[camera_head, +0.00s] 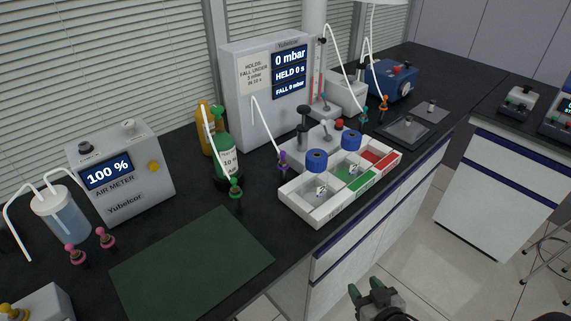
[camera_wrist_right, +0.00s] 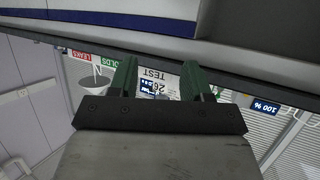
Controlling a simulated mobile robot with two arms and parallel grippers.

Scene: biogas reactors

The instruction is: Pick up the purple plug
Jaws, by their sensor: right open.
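My right gripper (camera_head: 367,288) is low at the bottom of the head view, in front of the bench edge and well away from the plug. In the right wrist view my right gripper (camera_wrist_right: 162,80) is open, with its two green fingers apart and nothing between them. The purple plug cannot be made out in the wrist view. My left gripper is not in view.
The white tray (camera_head: 312,214) with blue-capped bottles stands right of the plug. The pressure box (camera_head: 238,88) is behind it. A green mat (camera_head: 190,265) lies bare at front left.

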